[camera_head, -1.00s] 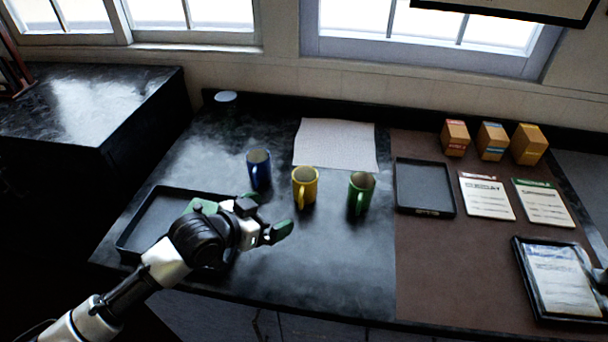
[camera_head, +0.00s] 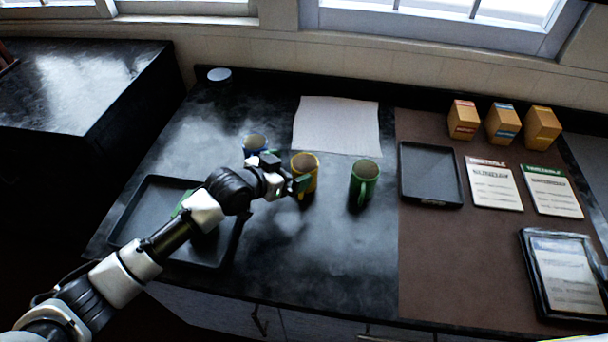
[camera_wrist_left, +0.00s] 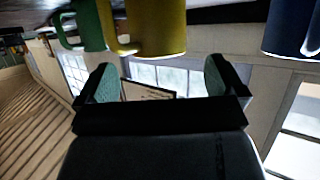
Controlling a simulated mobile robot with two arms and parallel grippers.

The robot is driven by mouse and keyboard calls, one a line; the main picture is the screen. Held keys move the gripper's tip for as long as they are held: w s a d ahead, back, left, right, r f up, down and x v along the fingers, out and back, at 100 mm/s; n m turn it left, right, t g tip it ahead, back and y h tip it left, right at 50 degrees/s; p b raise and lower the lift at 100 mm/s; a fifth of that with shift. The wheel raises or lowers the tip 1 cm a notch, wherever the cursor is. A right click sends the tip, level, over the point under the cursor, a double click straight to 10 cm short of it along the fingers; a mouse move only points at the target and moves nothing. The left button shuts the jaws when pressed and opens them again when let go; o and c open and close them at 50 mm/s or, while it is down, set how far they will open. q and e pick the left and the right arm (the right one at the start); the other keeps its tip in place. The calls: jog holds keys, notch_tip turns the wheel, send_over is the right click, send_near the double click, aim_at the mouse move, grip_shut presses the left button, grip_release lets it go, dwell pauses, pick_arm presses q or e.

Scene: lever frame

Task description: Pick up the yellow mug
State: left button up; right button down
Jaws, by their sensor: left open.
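The yellow mug (camera_head: 308,165) stands upright on the black counter, between the blue mug (camera_head: 254,145) and the green mug (camera_head: 364,182). My left gripper (camera_head: 286,170) is open and empty at the left front side of the yellow mug, and one green fingertip overlaps it in the head view. Whether they touch I cannot tell. In the left wrist view, which is upside down, the yellow mug (camera_wrist_left: 158,28) lies ahead of the open fingers (camera_wrist_left: 160,80), not between them. The green mug (camera_wrist_left: 90,25) and blue mug (camera_wrist_left: 290,30) flank it. My right gripper is not visible.
A black tray (camera_head: 125,232) lies at left under my arm, with something green partly hidden. A white sheet (camera_head: 337,125) lies behind the mugs. Another tray (camera_head: 432,202), cards (camera_head: 493,186) and several boxes (camera_head: 503,125) stand right. The counter before the green mug is clear.

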aim_at(313, 161)
pick_arm(q)
jog(key=x, duration=0.4)
jog(key=shift+d+f+p, duration=0.1)
jog(key=shift+p, duration=0.25)
jog(key=c, duration=1.1)
